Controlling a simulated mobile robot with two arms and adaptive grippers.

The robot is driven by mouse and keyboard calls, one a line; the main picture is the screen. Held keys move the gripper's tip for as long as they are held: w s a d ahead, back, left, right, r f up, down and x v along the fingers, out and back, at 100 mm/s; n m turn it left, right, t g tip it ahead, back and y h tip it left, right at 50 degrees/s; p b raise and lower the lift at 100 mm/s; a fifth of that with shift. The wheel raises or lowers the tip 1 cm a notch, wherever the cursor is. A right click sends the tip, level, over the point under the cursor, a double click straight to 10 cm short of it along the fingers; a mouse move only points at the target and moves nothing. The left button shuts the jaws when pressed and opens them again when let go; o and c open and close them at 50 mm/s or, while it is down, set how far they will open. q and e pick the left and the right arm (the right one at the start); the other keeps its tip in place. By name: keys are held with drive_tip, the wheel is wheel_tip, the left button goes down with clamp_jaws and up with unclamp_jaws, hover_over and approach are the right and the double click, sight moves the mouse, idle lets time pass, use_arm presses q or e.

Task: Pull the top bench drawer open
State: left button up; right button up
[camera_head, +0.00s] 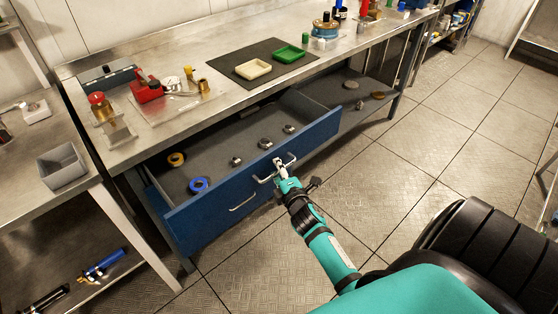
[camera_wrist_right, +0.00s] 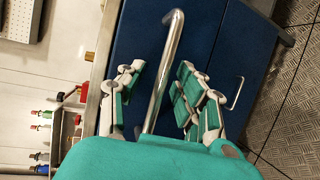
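The blue top bench drawer (camera_head: 215,205) stands pulled out from under the steel workbench, its inside open to view. A silver bar handle (camera_head: 262,180) is on its front; it also runs between my right fingers in the right wrist view (camera_wrist_right: 168,60). My right gripper (camera_head: 282,165) is at this handle. In the right wrist view my right gripper (camera_wrist_right: 160,95) has its fingers spread on both sides of the bar, with gaps showing. My left gripper is not in view.
A second handle (camera_head: 242,204) shows below and left of the first. A side bench with a grey bin (camera_head: 62,166) stands left. Tiled floor (camera_head: 400,150) is clear at right.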

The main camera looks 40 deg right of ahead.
drive_tip(key=v, duration=1.2)
drive_tip(key=shift+a, duration=0.1)
drive_tip(key=s+a+f+m+g+y, duration=0.1)
drive_tip(key=s+a+f+m+g, duration=0.15)
drive_tip(key=f, duration=0.65)
drive_tip(key=s+a+f+m+g+y, duration=0.15)
drive_tip(key=a+f, duration=0.25)
drive_tip(key=f, duration=0.6)
drive_tip(key=s+a+f+m+g+y, duration=0.1)
drive_tip(key=s+a+f+m+g, duration=0.1)
drive_tip(key=s+f, duration=0.45)
drive_tip(key=s+a+f+m+g+y, duration=0.1)
drive_tip(key=s+a+f+m+g, duration=0.15)
drive_tip(key=f, duration=0.65)
drive_tip(key=s+f+m+g, duration=0.2)
drive_tip(key=s+f, duration=0.3)
drive_tip(key=s, duration=0.5)
drive_tip(key=s+f+m+g, duration=0.2)
drive_tip(key=s+f, duration=0.3)
drive_tip(key=s, duration=0.6)
drive_tip(key=shift+s+g, duration=0.25)
drive_tip(key=shift+g, duration=0.5)
drive_tip(key=shift+f, duration=0.1)
